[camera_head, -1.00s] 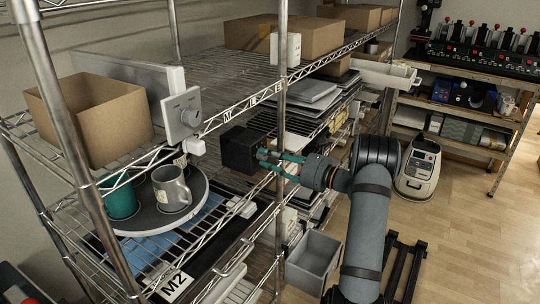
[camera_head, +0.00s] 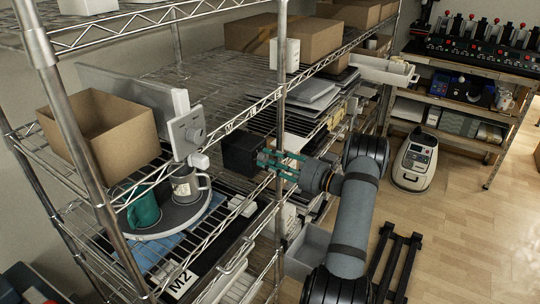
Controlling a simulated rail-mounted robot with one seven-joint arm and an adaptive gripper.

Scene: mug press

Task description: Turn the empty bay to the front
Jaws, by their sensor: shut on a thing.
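An open cardboard box (camera_head: 100,125) stands on the upper shelf at the left. A metal post (camera_head: 281,110) stands close to my gripper. A grey bin (camera_head: 308,250) is below my arm.

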